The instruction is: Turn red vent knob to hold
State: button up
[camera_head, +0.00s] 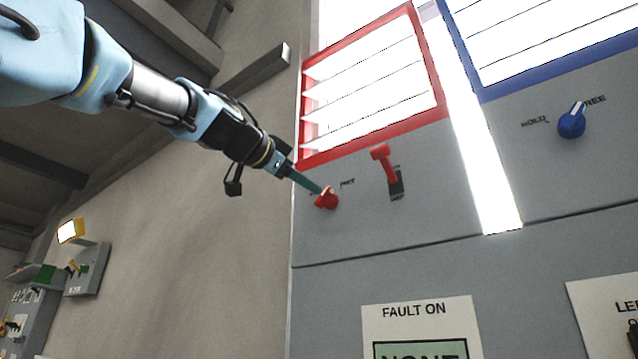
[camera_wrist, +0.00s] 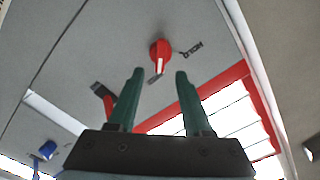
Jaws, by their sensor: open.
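The red vent knob (camera_head: 326,198) is on the grey panel under the left corner of the red-framed louvre. In the wrist view the red knob (camera_wrist: 160,53) has a white pointer line, and lettering stands on either side of it, partly legible. My gripper (camera_head: 311,185) reaches the knob from the upper left in the head view. In the wrist view my gripper (camera_wrist: 159,75) has two green fingers, spread apart and empty, with the knob ahead of the gap between their tips. Whether a finger touches the knob cannot be told. The head view hides part of the knob's label.
A red lever (camera_head: 382,160) stands right of the knob, close by. The red louvre frame (camera_head: 375,140) is above. A blue knob (camera_head: 571,121) marked HOLD and FREE is on the right panel. Free wall lies left.

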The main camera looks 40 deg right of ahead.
aim_at(323, 193)
jog(key=p+x, duration=0.2)
jog(key=x, duration=0.2)
jog(key=shift+d+r, duration=0.15)
jog(key=shift+w+d, duration=0.25)
jog(key=shift+d, duration=0.35)
jog(key=shift+c, duration=0.2)
grip_shut()
